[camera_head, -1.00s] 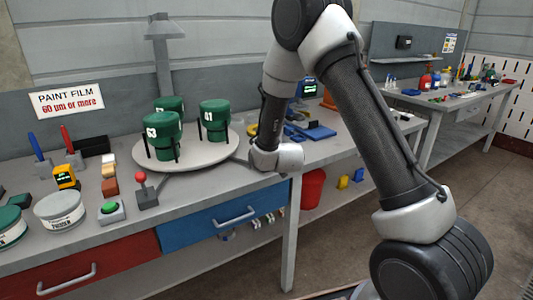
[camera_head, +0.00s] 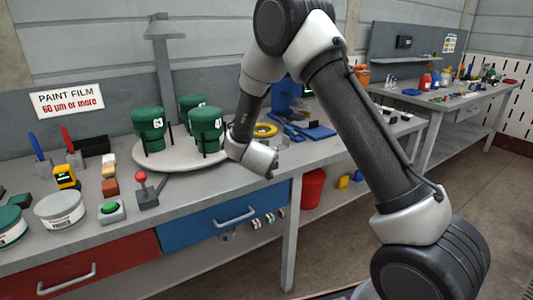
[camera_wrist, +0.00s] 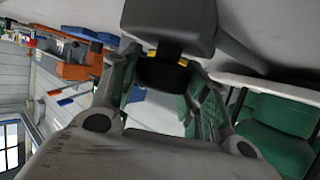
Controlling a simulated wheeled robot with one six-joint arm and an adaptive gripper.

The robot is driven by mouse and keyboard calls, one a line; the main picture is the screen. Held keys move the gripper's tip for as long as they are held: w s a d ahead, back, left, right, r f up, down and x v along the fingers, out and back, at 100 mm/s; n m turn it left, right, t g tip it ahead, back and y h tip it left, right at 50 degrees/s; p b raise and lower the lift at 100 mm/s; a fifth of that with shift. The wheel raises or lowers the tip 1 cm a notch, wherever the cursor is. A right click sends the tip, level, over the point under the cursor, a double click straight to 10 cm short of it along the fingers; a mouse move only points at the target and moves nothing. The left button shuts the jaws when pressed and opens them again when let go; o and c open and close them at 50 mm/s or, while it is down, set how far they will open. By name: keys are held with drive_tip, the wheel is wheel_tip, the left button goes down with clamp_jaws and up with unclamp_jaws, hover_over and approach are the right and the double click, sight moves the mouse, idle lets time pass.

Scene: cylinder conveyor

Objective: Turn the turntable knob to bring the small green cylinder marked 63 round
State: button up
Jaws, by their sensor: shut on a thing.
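The round pale turntable (camera_head: 172,165) stands on the bench and carries three green cylinders on dark stands. The left cylinder (camera_head: 148,132) has a white number that looks like 63 or 64. The front right one (camera_head: 206,125) has a number I cannot read surely, and the back one (camera_head: 192,101) is partly hidden. In the wrist view, my gripper (camera_wrist: 160,65) is shut on the dark turntable knob (camera_wrist: 165,74), with green cylinders (camera_wrist: 276,128) close on the right. In the head view, my wrist is at the turntable's right edge and hides the fingers and knob.
A red-ball lever (camera_head: 141,178) and a green button box (camera_head: 110,209) stand in front of the turntable. Paint tins (camera_head: 61,210) and small blocks are at left. Yellow and blue items (camera_head: 265,130) lie right of my wrist. A lamp-like post (camera_head: 165,60) rises behind.

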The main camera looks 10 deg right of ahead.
drive_tip(key=shift+m+g+h, duration=0.9)
drive_tip(key=shift+m+h, duration=1)
drive_tip(key=shift+h, duration=0.1)
drive_tip(key=shift+m+g+h, duration=0.3)
drive_tip(key=shift+m+h, duration=0.1)
drive_tip(key=shift+r+m+g+h, duration=0.1)
drive_tip(key=shift+m+g+h, duration=1)
drive_tip(key=shift+m+g, duration=0.35)
drive_tip(key=o, duration=1)
drive_tip(key=shift+c, duration=0.2)
drive_tip(key=v, duration=1.2)
